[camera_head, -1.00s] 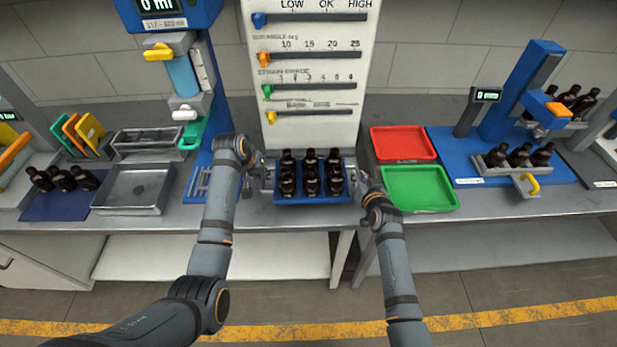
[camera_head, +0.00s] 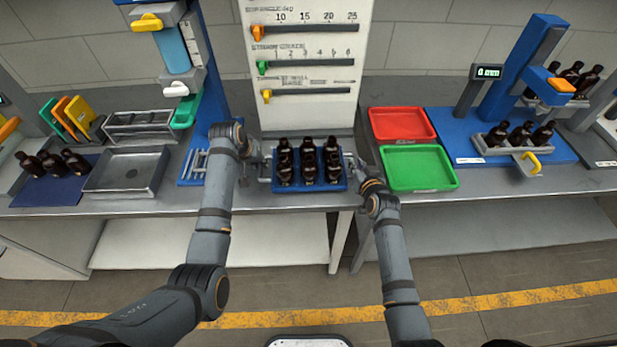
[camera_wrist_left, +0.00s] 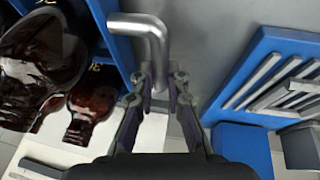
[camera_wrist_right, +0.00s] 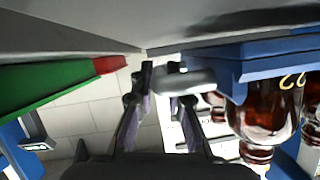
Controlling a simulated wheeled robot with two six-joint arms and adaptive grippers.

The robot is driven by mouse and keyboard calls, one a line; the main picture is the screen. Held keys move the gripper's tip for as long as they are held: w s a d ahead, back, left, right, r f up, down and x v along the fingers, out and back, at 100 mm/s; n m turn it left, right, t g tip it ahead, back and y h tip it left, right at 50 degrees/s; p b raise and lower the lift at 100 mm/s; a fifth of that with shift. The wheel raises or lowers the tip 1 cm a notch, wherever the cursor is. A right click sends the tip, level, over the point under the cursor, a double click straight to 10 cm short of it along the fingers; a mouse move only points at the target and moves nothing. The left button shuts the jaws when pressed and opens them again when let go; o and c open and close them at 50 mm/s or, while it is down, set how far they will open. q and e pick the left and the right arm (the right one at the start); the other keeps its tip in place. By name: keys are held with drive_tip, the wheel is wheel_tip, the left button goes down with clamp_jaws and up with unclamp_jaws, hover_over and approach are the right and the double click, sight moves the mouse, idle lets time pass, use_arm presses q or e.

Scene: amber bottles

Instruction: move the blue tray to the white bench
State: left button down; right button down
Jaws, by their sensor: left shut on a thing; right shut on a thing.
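The blue tray (camera_head: 311,187) is on or just above the grey counter, in front of the white slider panel; a gap beneath it cannot be made out. It carries several amber bottles (camera_head: 309,163). My left gripper (camera_head: 262,167) is at the tray's left end, shut on its bent metal handle, which shows in the left wrist view (camera_wrist_left: 150,32). My right gripper (camera_head: 354,168) is at the right end, shut on the other handle, seen in the right wrist view (camera_wrist_right: 188,80). No separate white bench can be made out.
A green tray (camera_head: 418,168) and a red tray (camera_head: 402,124) lie close to the right. A blue stand (camera_head: 193,165) and an empty metal tray (camera_head: 127,170) are to the left. The white slider panel (camera_head: 300,105) rises behind. The counter's front edge is close.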

use_arm(q)
drive_tip(key=shift+w+f+b, duration=0.1)
drive_tip(key=shift+f+b, duration=0.25)
drive_tip(key=shift+f, duration=0.3)
use_arm(e)
drive_tip(key=shift+w+f, duration=0.1)
drive_tip(key=shift+f, duration=0.5)
use_arm(q)
drive_tip(key=c, duration=1.8)
unclamp_jaws()
drive_tip(key=shift+f, duration=0.1)
use_arm(e)
drive_tip(key=c, duration=1.8)
unclamp_jaws()
drive_tip(key=shift+f, duration=0.15)
use_arm(q)
drive_tip(key=o, duration=0.5)
drive_tip(key=shift+c, duration=0.2)
use_arm(e)
drive_tip(key=o, duration=0.5)
drive_tip(key=shift+r, duration=0.2)
drive_tip(key=shift+c, duration=0.2)
use_arm(q)
drive_tip(key=shift+r, duration=0.2)
use_arm(e)
drive_tip(key=v, duration=1.2)
drive_tip(key=shift+d+f, duration=0.1)
use_arm(q)
drive_tip(key=v, duration=1.2)
